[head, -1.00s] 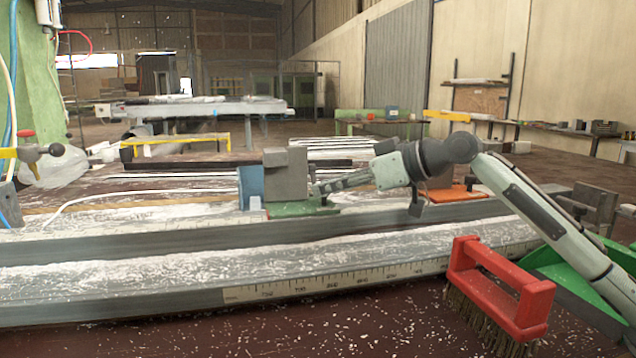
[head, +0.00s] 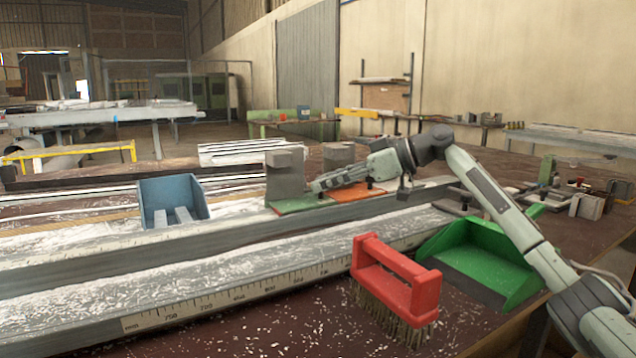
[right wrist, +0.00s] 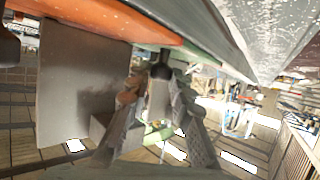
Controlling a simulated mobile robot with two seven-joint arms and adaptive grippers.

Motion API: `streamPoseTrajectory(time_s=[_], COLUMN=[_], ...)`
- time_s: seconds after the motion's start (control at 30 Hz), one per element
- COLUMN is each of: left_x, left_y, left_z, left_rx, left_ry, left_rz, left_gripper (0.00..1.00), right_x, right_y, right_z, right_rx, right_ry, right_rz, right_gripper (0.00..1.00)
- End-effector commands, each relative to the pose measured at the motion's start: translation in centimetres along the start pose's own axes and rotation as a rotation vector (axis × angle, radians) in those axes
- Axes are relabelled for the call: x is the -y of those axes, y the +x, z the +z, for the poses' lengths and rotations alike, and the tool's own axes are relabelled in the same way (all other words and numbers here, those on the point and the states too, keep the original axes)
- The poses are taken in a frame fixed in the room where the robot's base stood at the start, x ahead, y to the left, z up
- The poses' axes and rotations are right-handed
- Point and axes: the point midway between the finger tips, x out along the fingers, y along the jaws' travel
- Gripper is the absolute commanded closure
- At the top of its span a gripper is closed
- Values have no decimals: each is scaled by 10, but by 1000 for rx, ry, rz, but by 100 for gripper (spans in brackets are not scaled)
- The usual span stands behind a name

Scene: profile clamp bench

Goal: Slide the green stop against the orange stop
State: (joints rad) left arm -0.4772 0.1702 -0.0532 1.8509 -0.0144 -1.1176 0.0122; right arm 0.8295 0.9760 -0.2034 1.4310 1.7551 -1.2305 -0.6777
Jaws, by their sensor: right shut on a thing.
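The green stop is a green base plate (head: 296,205) with a grey upright block (head: 285,176); it sits on the long rail (head: 230,240) in the head view. The orange stop (head: 352,193), an orange plate with a grey block (head: 339,157), sits just right of it. Their plate edges appear to meet, but my gripper partly hides the joint. My right gripper (head: 316,186) is shut on the green stop by its dark knob. In the right wrist view, the fingers (right wrist: 157,100) close around that knob, and the orange plate (right wrist: 105,20) borders the green plate (right wrist: 200,54).
A blue bin (head: 172,200) stands behind the rail, left of the stops. A red brush (head: 395,280) and a green dustpan (head: 480,262) lie in front, near my right forearm. White shavings cover the rail and bench. Clamps (head: 590,205) stand at the right.

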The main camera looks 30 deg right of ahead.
Motion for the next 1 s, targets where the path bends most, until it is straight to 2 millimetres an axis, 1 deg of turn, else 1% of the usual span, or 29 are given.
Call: streamPoseTrajectory(time_s=[0.27,0.3,0.43,0.87,1.0], left_x=[0,0,0,1,1], left_y=[1,1,1,1,1], left_z=[1,1,0,-1,0], left_rx=[2,2,3,3,3], left_ry=[0,0,0,-1,-1], left_rz=[0,0,0,-2,-1], left_gripper=[54,54,54,54,54], right_x=[-2,-2,-1,0,4], right_y=[-1,-1,-1,0,4], right_z=[1,1,1,0,-1], right_rx=[3,2,2,0,0], right_ry=[0,0,1,0,-1], right_rz=[4,4,3,2,1], right_gripper=[100,74,58,57,57])
